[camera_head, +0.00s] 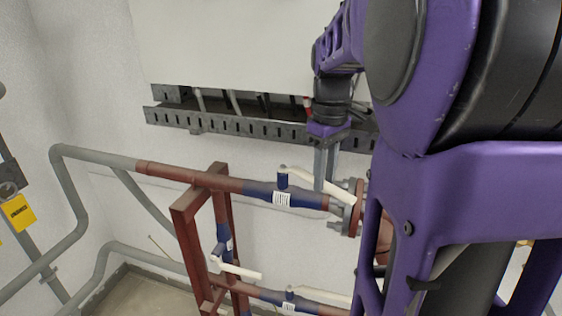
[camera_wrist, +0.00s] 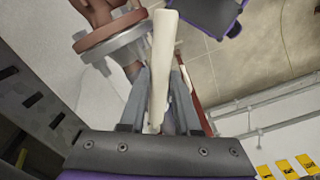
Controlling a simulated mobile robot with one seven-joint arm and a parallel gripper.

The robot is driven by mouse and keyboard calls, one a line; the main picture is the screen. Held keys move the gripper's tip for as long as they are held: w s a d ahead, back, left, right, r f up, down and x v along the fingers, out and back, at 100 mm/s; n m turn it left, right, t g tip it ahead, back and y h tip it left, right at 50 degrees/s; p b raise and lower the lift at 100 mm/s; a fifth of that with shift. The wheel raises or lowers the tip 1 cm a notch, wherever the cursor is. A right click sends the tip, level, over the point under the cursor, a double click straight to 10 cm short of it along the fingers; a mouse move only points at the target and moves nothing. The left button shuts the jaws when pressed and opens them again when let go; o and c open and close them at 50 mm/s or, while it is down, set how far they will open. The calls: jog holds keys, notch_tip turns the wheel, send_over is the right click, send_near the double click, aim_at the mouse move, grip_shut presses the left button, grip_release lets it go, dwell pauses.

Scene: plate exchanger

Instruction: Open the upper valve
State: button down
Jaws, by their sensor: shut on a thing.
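The upper valve (camera_head: 283,196) is a blue body on the upper red pipe, with a small stem on top. Its long white handle (camera_head: 303,176) runs from the stem to the right, along the pipe, toward the flange. My gripper (camera_head: 323,182) comes down from above, with its grey fingers at the handle. In the wrist view the handle (camera_wrist: 163,50) passes between the two fingers of my gripper (camera_wrist: 160,82), which is shut on it. My arm hides part of the area right of the flange.
A bolted flange (camera_head: 352,207) stands just right of the handle's end. Two other blue valves with white handles sit lower, one on the red frame (camera_head: 223,240) and one on the lower pipe (camera_head: 290,298). A perforated metal tray (camera_head: 230,122) runs along the wall behind.

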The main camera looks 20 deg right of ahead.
jog(key=c, duration=0.6)
grip_release()
notch_tip(320, 180, up, 18)
jog(key=shift+f+p, duration=0.25)
jog(key=shift+p, duration=0.25)
